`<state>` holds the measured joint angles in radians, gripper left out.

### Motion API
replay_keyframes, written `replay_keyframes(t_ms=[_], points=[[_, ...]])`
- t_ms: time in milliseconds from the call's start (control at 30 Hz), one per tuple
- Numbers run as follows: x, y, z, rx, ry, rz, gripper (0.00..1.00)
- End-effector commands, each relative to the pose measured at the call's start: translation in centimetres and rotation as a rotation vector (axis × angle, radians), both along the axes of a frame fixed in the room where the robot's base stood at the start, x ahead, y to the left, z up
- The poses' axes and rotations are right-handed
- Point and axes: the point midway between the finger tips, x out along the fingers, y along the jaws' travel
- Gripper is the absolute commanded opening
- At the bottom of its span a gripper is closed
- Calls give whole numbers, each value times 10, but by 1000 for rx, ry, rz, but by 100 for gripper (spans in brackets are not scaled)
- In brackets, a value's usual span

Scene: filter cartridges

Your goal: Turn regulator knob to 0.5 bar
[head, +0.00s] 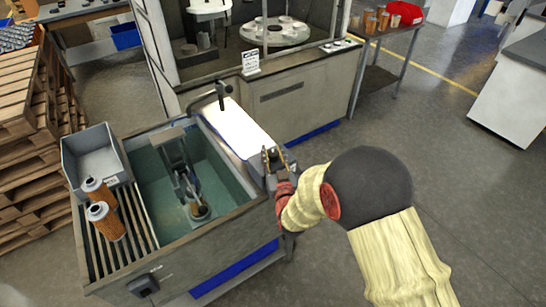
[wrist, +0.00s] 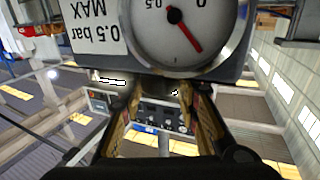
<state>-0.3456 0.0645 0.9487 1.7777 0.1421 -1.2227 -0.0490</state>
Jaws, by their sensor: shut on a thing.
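My gripper (head: 275,160) is at the right-hand side of the wash tank (head: 235,222), near its back right corner. In the wrist view my gripper (wrist: 166,95) has its two fingers just under the gauge, shut on the regulator knob, which is mostly hidden. The round pressure gauge (wrist: 150,35) appears upside down and cut off by the top edge. Its red needle (wrist: 187,35) points to the lower right in the picture. A white label (wrist: 93,25) beside it reads "0.5 bar MAX", also upside down.
A black tap (head: 221,92) rises behind. A cabinet (head: 290,100) stands beyond the tank. Floor to the right is clear.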

Motion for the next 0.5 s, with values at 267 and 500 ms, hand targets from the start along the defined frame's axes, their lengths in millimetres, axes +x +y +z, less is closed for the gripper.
replay_keyframes(t_ms=[267, 500], points=[[-1, 5, -1, 0, -1, -238, 6], [0, 5, 0, 0, 0, -461, 6]])
